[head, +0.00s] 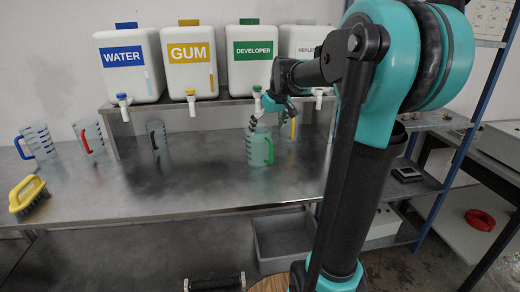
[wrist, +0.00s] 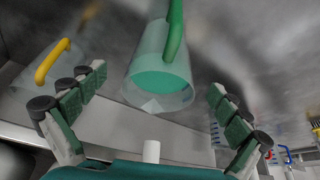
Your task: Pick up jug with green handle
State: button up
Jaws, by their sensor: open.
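The jug with the green handle (head: 259,152) stands upright on the metal counter below the DEVELOPER container. It looks translucent green. In the wrist view the jug (wrist: 160,78) is in the upper middle, with its green handle (wrist: 175,30) at the top. My gripper (head: 257,117) is just above the jug in the head view. In the wrist view my gripper (wrist: 157,82) is open, with one finger on each side of the jug and visible gaps between. The head view does not clearly show the fingertips.
A yellow-handled jug (wrist: 60,62) is close to the left finger. Jugs with blue (head: 38,143), red (head: 89,138) and black (head: 157,137) handles stand to the left. Containers (head: 190,62) with taps sit on the shelf above. A yellow-handled brush (head: 28,198) lies front left. The counter's front middle is clear.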

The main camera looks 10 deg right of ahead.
aim_at(264, 139)
jog(key=x, duration=0.6)
jog(key=shift+x, duration=2.7)
jog(key=shift+s+a, duration=0.15)
jog(key=shift+s, duration=0.05)
jog(key=c, duration=1.7)
jog(key=shift+c, duration=0.7)
jog(key=shift+r, duration=0.1)
